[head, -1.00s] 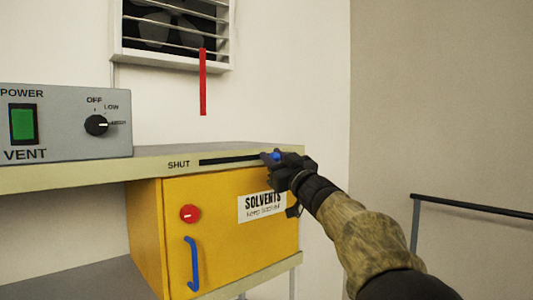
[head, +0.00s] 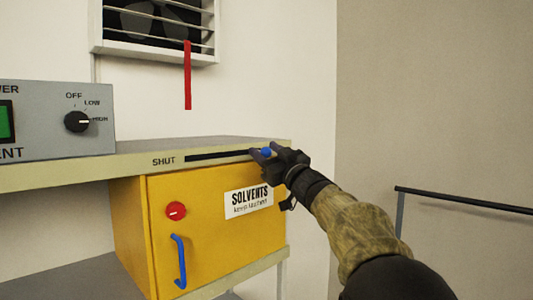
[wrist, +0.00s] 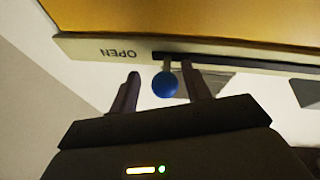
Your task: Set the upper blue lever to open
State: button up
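The upper blue lever (head: 266,152) is a small round blue knob on a dark slot (head: 215,155) in the shelf's front edge. The slot's left end is marked SHUT. In the wrist view, which is upside down, the knob (wrist: 165,84) is near the slot end beside the word OPEN (wrist: 117,53). My gripper (head: 264,153) is at the knob. In the wrist view its two fingers (wrist: 160,72) stand apart on either side of the knob, with a visible gap on the OPEN side. The right end of the slot is hidden behind my gripper in the head view.
Below the shelf is a yellow SOLVENTS cabinet (head: 215,240) with a red knob (head: 175,211) and a blue handle (head: 180,262). A grey VENT box (head: 50,120) sits on the shelf. A red strip (head: 188,75) hangs from the fan vent. A dark rail (head: 465,201) is at right.

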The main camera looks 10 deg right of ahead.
jog(key=shift+s+d+f+b, duration=0.2)
jog(key=shift+s+f+b, duration=0.15)
jog(key=shift+b, duration=0.05)
jog(key=b+v, duration=0.8)
jog(key=v, duration=0.8)
jog(key=shift+s, duration=0.25)
jog(key=shift+d, duration=0.1)
